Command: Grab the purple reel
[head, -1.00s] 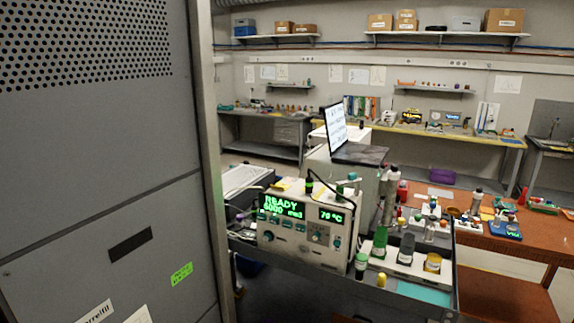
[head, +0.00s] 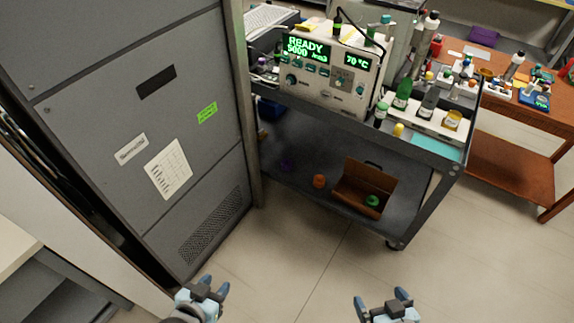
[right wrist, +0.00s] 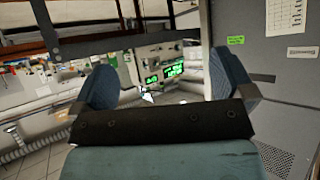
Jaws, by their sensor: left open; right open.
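A small dark purple reel (head: 287,165) lies on the lower shelf of the cart (head: 330,207), near the grey cabinet, in shadow. My left gripper (head: 208,289) is open and empty at the bottom of the head view, in front of the cabinet's base. My right gripper (head: 385,300) is open and empty at the bottom, over the floor in front of the cart. Both are well apart from the reel. In the right wrist view the open fingers (right wrist: 170,88) have nothing between them, and I cannot make out the reel there.
An orange reel (head: 319,181) and an open brown box (head: 368,188) with a green reel (head: 372,201) share the lower shelf. The instrument (head: 330,75) and bottles stand on the cart's top. The tall cabinet (head: 130,110) borders the cart's left. Floor (head: 310,255) before the cart is clear.

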